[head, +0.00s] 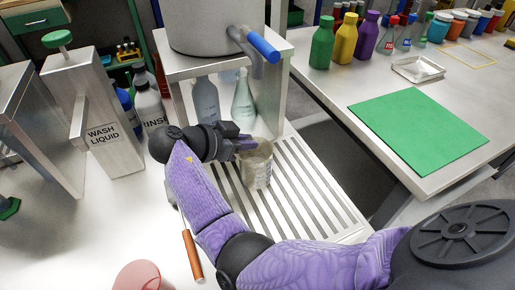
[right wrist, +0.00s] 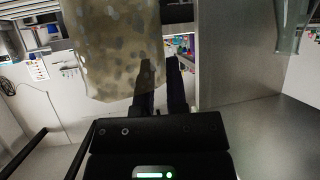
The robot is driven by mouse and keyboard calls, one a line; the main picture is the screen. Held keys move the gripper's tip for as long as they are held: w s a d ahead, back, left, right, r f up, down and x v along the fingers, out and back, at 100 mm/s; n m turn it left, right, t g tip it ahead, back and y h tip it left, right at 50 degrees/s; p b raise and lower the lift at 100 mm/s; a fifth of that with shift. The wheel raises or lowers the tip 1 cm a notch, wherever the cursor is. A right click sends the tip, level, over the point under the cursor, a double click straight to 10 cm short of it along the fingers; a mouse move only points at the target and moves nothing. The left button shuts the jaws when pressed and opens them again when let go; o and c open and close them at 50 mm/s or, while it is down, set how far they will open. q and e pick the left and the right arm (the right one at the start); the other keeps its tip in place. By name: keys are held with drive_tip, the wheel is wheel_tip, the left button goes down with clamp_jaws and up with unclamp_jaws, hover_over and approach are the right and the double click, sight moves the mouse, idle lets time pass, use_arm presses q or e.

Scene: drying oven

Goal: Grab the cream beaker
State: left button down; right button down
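The cream beaker (head: 257,172) is a translucent, speckled cup at the middle of the head view, over the slatted metal rack. In the right wrist view the beaker (right wrist: 105,45) fills the upper left. My right gripper (head: 243,146) is at its rim, coming from the left. In the right wrist view the fingers (right wrist: 160,75) are close together, one overlapping the beaker wall and the other just outside its edge, so they look closed on the wall. Whether the beaker touches the rack is not clear. My left gripper is not in view.
The slatted rack (head: 315,212) has free room to the right. A metal stand (head: 277,45) with bottles (head: 205,100) is behind. The wash liquid box (head: 95,120) stands left. A pink vessel (head: 142,277) is at the front. A green mat (head: 420,128) lies on the right table.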

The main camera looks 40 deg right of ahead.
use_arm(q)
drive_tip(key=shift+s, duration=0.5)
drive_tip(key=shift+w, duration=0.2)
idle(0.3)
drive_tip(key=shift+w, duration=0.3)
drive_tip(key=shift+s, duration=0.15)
